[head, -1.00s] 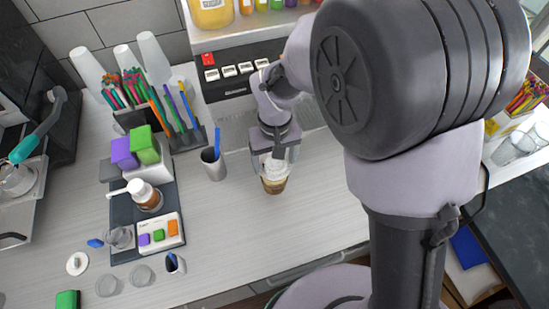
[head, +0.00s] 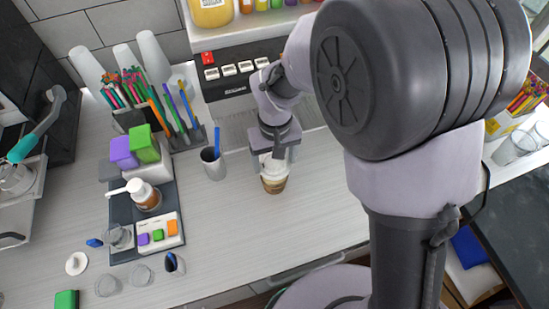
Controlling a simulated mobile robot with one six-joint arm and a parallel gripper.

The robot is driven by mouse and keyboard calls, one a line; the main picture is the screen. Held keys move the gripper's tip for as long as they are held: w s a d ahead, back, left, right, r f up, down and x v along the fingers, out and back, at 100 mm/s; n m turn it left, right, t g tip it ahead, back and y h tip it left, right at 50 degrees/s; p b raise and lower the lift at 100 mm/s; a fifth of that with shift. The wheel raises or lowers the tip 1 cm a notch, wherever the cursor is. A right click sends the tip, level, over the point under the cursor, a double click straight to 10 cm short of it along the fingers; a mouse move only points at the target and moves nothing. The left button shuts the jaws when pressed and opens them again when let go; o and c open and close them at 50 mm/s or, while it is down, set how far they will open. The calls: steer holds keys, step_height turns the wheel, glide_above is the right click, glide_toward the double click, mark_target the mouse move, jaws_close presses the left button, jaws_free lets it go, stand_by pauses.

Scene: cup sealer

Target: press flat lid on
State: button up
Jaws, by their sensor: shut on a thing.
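My gripper (head: 273,155) points down at the middle of the counter, shut on the white top of a cup (head: 274,184). The cup has a brown and tan lower part and stands upright on or just above the counter; I cannot tell which. The white top (head: 272,166) sits between the fingers and is partly hidden by them. I cannot tell whether it is a flat lid, or whether it is seated on the rim. A small white disc with a knob (head: 76,263) lies at the counter's left.
A grey cup with a blue stick (head: 214,163) stands just left of the gripper. A dark caddy (head: 187,138) with pens and straws is behind it. The front counter (head: 250,230) is clear.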

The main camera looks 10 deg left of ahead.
steer(key=o, duration=1.3)
steer(key=shift+o, duration=0.2)
steer(key=shift+r, duration=0.1)
step_height(320, 180, up, 7)
steer(key=p, duration=0.5)
steer(key=shift+p, duration=0.3)
steer(key=shift+c, duration=0.2)
jaws_close()
